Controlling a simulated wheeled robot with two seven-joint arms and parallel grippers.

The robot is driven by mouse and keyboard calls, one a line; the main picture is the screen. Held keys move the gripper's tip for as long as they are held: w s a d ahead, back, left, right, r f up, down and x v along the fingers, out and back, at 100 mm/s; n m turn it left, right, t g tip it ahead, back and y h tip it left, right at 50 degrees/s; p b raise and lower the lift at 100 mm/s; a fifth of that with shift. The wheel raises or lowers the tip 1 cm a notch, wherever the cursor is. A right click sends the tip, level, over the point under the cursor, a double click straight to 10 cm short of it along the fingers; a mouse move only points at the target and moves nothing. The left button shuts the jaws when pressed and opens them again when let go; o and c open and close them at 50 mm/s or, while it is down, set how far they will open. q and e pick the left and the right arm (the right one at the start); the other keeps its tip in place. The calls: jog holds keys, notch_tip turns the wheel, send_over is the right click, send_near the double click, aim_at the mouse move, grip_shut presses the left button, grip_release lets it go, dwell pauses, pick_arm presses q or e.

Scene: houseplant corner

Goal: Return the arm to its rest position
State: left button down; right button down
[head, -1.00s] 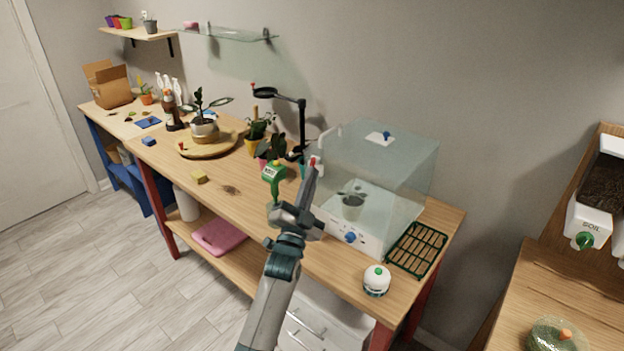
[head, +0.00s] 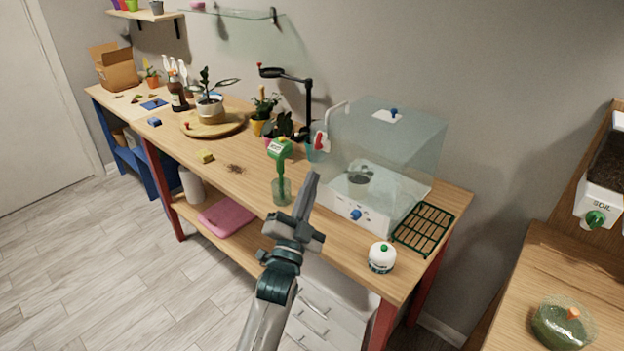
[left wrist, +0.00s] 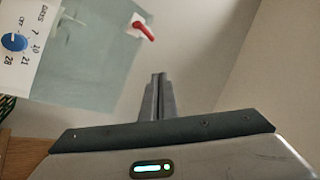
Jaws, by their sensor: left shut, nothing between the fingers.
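My left arm comes up from the bottom of the head view. Its gripper (head: 309,190) is shut and empty, held in the air in front of the workbench's front edge. In the left wrist view the fingers (left wrist: 159,82) are together with nothing between them. The clear propagator box (head: 385,150) stands behind and to the right of the gripper, with a pot inside. The green-headed meter (head: 280,150) stands in a glass just left of the gripper. My right gripper is not in view.
The workbench (head: 240,183) has a white round timer (head: 381,257) and a green rack (head: 424,228) at its right end. A wooden turntable (head: 226,127) with a potted plant stands farther left. White drawers (head: 318,310) are below. Open floor lies to the left.

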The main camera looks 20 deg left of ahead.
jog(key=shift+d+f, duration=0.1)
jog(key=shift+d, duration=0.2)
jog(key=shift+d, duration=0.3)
